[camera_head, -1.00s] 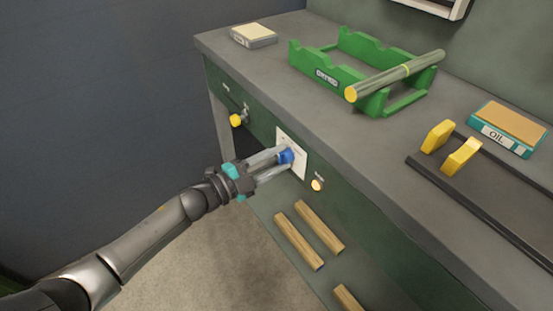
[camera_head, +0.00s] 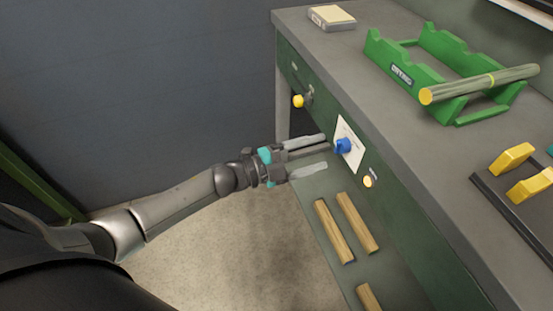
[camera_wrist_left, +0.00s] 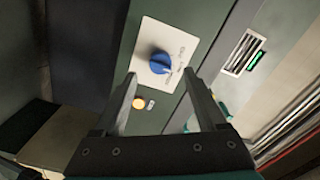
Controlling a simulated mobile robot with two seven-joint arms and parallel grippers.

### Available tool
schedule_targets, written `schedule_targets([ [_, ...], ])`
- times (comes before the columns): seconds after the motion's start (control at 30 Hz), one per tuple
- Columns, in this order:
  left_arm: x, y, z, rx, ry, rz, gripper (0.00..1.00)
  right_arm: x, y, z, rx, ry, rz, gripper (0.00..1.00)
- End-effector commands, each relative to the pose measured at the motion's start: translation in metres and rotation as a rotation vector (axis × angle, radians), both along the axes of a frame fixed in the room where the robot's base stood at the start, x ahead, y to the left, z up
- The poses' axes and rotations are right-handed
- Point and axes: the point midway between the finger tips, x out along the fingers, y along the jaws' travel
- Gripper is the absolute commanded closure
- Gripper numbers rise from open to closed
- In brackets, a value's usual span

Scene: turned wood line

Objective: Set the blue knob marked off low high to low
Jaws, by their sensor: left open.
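The blue knob (camera_head: 343,146) sits on a white plate (camera_head: 352,157) on the green front of the bench. In the left wrist view the blue knob (camera_wrist_left: 160,63) shows on its white plate (camera_wrist_left: 148,37), with small dark marks beside it that are too small to read. My left gripper (camera_head: 326,151) is open and empty, its fingers apart and pointing at the knob from a short distance off. In the left wrist view the open fingers (camera_wrist_left: 162,88) stand on either side below the knob. My right gripper is not in view.
Wooden bars (camera_head: 333,232) lie on the shelf below. A green cradle (camera_head: 440,80) holding a turned rod stands on the bench top (camera_head: 400,115). The floor at left is clear.

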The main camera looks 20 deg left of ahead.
Motion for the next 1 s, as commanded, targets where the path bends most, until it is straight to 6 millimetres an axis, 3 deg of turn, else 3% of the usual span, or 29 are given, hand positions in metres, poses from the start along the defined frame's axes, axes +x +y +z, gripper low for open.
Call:
schedule_targets([
  [0.2,-0.034,0.034,0.0,0.002,0.004,0.0,0.26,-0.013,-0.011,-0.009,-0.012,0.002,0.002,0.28],
  [0.5,-0.067,0.067,0.0,0.002,0.002,0.0,0.26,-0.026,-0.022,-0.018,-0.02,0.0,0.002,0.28],
  [1.0,-0.074,0.075,0.0,0.0,0.0,0.0,0.26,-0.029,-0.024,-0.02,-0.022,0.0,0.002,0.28],
])
